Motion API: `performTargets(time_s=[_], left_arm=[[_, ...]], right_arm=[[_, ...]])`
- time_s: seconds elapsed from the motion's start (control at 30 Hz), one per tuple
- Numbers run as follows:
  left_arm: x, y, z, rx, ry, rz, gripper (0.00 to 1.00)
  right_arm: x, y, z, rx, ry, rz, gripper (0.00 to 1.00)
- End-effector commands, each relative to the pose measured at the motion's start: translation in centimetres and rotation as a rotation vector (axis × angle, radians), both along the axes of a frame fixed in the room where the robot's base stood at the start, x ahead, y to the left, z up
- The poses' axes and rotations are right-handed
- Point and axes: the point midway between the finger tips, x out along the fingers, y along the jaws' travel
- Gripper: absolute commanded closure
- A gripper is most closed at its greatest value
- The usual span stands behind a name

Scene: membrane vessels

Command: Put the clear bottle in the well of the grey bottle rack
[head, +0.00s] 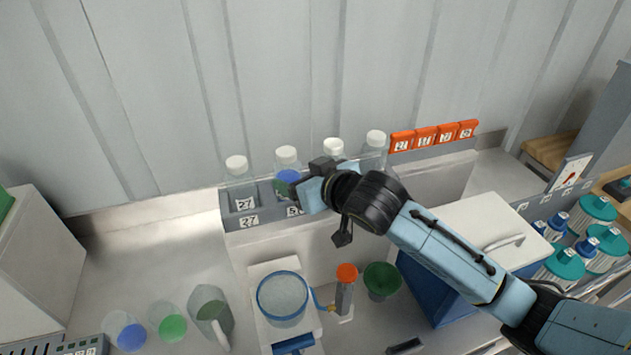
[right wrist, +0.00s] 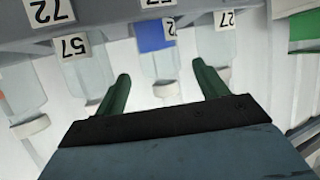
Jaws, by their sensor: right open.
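The grey bottle rack (head: 234,222) stands against the back wall, with number labels on its front. Several clear bottles with white caps show in a row at it, including one at the left (head: 237,168) and one with a blue patch (head: 286,160). I cannot tell which one the task means, or which well is empty. My right gripper (head: 300,190) is at the rack's front, beside the blue-patched bottle. In the right wrist view its green fingers (right wrist: 160,72) are apart, with the blue-patched bottle (right wrist: 158,62) showing between them; contact is not visible. My left gripper is out of view.
Orange blocks (head: 435,136) sit on the ledge right of the bottles. A round vessel (head: 283,298), an orange-capped tube (head: 345,290) and a green cup (head: 382,280) stand below the rack. A blue box with a white lid (head: 475,225) and teal-capped bottles (head: 563,264) are at the right.

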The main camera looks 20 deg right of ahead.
Motion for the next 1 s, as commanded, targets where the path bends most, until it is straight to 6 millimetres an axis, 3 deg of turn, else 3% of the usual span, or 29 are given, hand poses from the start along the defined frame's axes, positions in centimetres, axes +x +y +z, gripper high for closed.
performTargets(time_s=[0.1, 0.33, 1.0], left_arm=[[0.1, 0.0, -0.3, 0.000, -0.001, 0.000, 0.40], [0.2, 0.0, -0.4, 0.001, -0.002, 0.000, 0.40], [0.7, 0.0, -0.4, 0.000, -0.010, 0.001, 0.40]], right_arm=[[-1.8, -0.6, 0.7, -0.002, -0.001, 0.001, 0.27], [-3.8, -1.3, 1.7, 0.000, 0.000, 0.001, 0.27], [-4.2, -1.4, 1.8, 0.000, 0.001, 0.001, 0.27]])
